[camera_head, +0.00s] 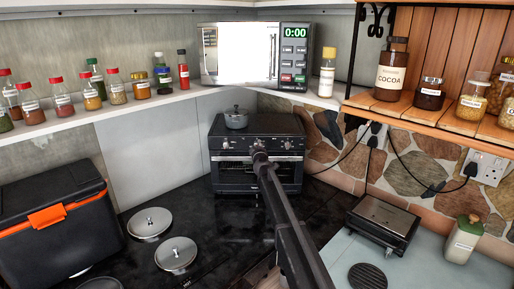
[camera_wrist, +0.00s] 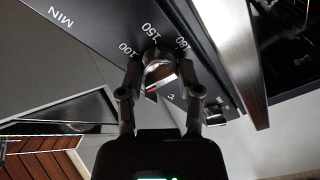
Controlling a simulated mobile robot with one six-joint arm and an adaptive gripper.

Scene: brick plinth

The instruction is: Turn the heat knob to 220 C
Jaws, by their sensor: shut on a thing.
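The black oven (camera_head: 230,176) stands at the back, with a row of knobs along its upper front panel. My gripper (camera_head: 259,152) reaches the middle of that panel and hides the part behind it. In the wrist view, my gripper (camera_wrist: 160,68) has a finger on each side of the silver heat knob (camera_wrist: 160,73) and is shut on it. The dial panel (camera_wrist: 100,22) shows the marks MIN, 100, 150 and 180 around the knob. A 220 mark is not readable, and I cannot tell where the knob points.
A grey pot (camera_head: 236,119) sits on the oven top. Above are a shelf of spice jars (camera_head: 91,95) and a microwave (camera_head: 245,55). Two lidded pans (camera_head: 176,254) lie on the dark counter beside a black-and-orange cooler box (camera_head: 50,225). A grill (camera_head: 383,222) stands at right.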

